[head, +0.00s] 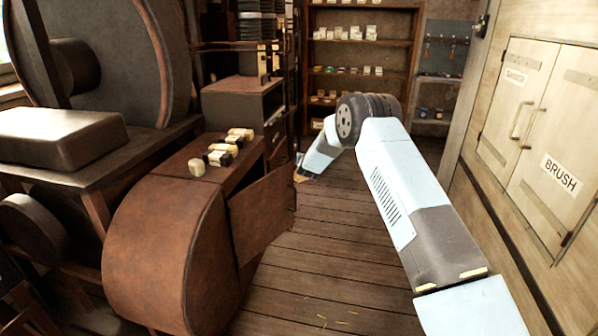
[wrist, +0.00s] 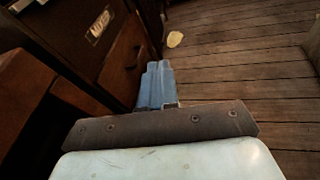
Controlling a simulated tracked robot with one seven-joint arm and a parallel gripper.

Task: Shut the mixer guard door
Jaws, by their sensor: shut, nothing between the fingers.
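A flat brown panel (head: 262,215), which looks like the mixer guard door, stands swung out from the side of a rust-brown rounded housing (head: 150,245) in the head view. My gripper (head: 302,175) is beyond the panel's far right edge, low over the floor and apart from the panel as far as I can see. In the wrist view my gripper (wrist: 158,82) has its blue fingers together and empty, beside a dark drawer front. I cannot tell whether the panel shows in the wrist view.
Small blocks (head: 225,150) lie on the housing's top. A dark cabinet (head: 243,105) stands behind it, with shelves (head: 360,55) at the back. Pale wall cupboards (head: 540,130), one labelled BRUSH, are on the right. The plank floor (head: 325,250) is mostly clear.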

